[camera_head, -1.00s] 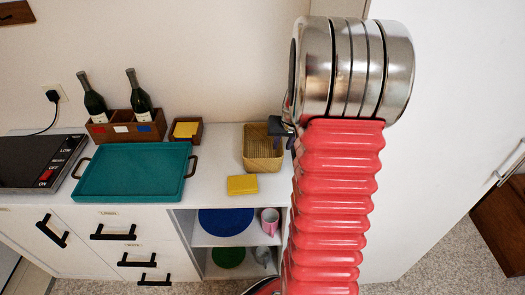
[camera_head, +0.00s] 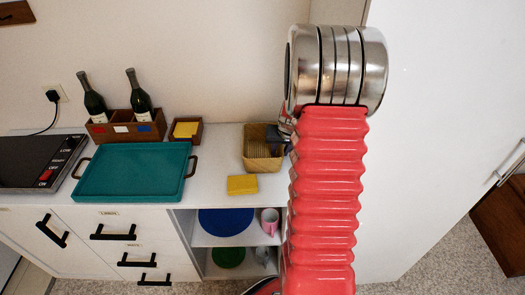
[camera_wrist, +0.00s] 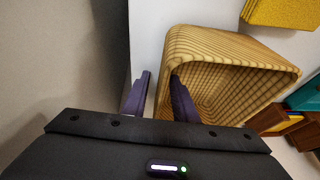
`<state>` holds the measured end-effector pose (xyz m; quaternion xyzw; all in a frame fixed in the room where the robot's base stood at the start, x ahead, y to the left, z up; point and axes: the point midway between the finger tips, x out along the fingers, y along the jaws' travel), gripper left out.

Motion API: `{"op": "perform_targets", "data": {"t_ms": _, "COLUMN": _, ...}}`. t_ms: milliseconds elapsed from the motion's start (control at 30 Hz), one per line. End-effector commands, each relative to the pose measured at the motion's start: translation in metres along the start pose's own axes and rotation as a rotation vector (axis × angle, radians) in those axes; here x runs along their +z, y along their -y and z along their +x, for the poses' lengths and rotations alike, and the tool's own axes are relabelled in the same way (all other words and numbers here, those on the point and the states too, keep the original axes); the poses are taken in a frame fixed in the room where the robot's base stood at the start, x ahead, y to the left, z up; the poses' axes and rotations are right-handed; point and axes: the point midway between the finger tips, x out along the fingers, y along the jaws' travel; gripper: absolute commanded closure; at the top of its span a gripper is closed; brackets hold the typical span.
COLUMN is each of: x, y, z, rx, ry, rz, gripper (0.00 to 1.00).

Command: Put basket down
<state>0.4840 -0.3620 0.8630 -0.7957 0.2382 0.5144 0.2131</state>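The woven wooden basket (camera_head: 262,163) stands on the white counter near its right end, behind a yellow block. In the wrist view the basket (camera_wrist: 235,52) has its hollow side facing the camera. My gripper (camera_head: 280,139) is at the basket's right side, partly hidden by my arm. In the wrist view my gripper (camera_wrist: 159,92) has its dark fingers apart, one inside the basket and one outside, with the wall between them. A strip of white shows between the outer finger and the wall. Contact of the inner finger with the wall is unclear.
The yellow block (camera_head: 242,185) lies just in front of the basket. A teal tray (camera_head: 132,170), a small box with yellow contents (camera_head: 186,131) and a bottle rack (camera_head: 126,128) stand to the left. A tall white panel (camera_head: 430,130) is at the right.

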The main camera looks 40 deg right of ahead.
Motion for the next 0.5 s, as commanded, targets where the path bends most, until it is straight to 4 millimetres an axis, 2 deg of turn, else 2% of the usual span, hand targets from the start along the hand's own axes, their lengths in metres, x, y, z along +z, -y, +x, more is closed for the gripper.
{"op": "perform_targets", "data": {"t_ms": 467, "x": -0.0003, "y": -0.0001, "z": -0.0005, "rx": 0.000, "ry": -0.001, "rz": 0.000, "gripper": 0.74}}
{"op": "perform_targets", "data": {"t_ms": 500, "x": -0.0003, "y": -0.0001, "z": -0.0005, "rx": 0.000, "ry": -0.001, "rz": 0.000, "gripper": 0.76}}
